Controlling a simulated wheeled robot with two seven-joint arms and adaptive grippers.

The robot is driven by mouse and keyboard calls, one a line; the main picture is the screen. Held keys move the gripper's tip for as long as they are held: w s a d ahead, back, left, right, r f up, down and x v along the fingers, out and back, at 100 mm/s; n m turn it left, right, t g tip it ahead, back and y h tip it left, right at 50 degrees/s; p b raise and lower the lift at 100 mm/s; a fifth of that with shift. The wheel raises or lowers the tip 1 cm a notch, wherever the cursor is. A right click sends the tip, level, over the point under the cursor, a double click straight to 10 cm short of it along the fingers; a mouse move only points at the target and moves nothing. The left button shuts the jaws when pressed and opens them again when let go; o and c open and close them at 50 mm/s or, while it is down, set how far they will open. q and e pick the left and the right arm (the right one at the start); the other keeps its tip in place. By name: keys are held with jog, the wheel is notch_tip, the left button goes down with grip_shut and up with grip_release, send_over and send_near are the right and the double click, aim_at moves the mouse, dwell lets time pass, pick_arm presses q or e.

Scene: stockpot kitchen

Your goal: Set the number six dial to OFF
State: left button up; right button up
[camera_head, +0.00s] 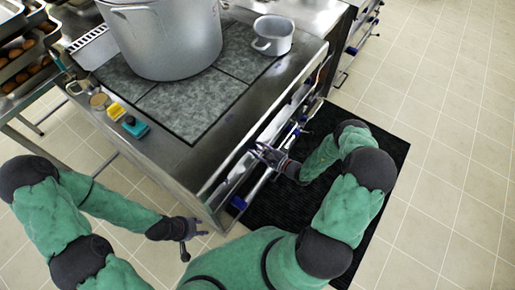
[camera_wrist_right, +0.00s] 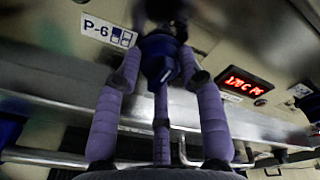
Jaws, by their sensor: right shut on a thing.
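In the right wrist view a dark blue dial (camera_wrist_right: 187,64) sits on the stove's front panel, right of a "P-6" label (camera_wrist_right: 105,31). My right gripper (camera_wrist_right: 163,66) has its purple fingers closed around the dial. In the head view my right gripper (camera_head: 262,152) is at the stove's front face. My left gripper (camera_head: 195,243) is open and empty, left of the stove's near corner.
A large stockpot (camera_head: 165,40) and a small pot (camera_head: 273,36) stand on the stove top (camera_head: 185,105). A rail (camera_wrist_right: 75,156) runs below the panel. Yellow and teal items (camera_head: 135,127) lie at the left edge. A dark mat (camera_head: 290,205) covers the floor in front.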

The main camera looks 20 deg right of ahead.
jog(key=shift+w+r, duration=0.1)
jog(key=shift+r, duration=0.05)
jog(key=o, duration=1.1)
jog(key=shift+o, duration=0.2)
jog(key=v, duration=1.2)
jog(key=shift+a, duration=0.1)
